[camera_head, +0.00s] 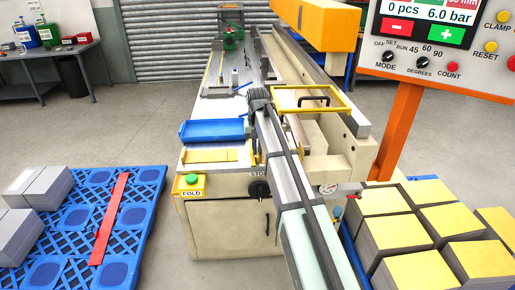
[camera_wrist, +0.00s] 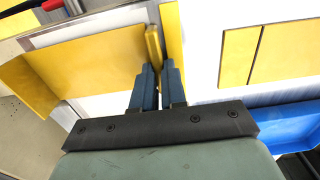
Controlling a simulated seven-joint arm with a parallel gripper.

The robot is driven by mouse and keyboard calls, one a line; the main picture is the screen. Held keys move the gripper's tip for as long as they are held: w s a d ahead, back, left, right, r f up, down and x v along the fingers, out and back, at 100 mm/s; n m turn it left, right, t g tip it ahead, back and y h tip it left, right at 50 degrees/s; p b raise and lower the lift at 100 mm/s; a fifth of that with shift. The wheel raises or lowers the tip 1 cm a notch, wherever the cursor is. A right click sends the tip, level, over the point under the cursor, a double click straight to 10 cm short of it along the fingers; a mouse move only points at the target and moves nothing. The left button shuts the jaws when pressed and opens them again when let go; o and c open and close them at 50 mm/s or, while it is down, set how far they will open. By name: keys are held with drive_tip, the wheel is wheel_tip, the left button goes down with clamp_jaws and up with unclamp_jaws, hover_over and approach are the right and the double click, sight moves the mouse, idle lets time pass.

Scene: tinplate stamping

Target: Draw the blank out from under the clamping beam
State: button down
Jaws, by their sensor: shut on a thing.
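My gripper (camera_wrist: 158,68) has its two blue-grey fingers closed on a narrow yellow upright edge (camera_wrist: 153,45), which I take to be part of the blank. A broad yellow sheet (camera_wrist: 80,70) spreads left from the fingers in the wrist view; whether it is one piece with the gripped edge is unclear. Another yellow strip (camera_wrist: 173,40) stands just right of that edge. In the head view my arm reaches over the front of the bending machine (camera_head: 225,222) and hides the fingertips and the held edge. I cannot make out the clamping beam's contact with the blank.
A blue tray (camera_head: 212,130) and a yellow plate (camera_head: 205,156) lie left of my arm. A yellow frame with a black handle (camera_head: 310,100) stands close on the right. Yellow-topped stacks (camera_head: 395,234) are at lower right, a blue pallet (camera_head: 75,205) at left, a control panel (camera_head: 440,30) above right.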

drive_tip(key=shift+s, duration=0.4)
idle(0.4)
drive_tip(key=c, duration=1.1)
unclamp_jaws()
wheel_tip(320, 180, up, 14)
drive_tip(key=shift+f, duration=0.15)
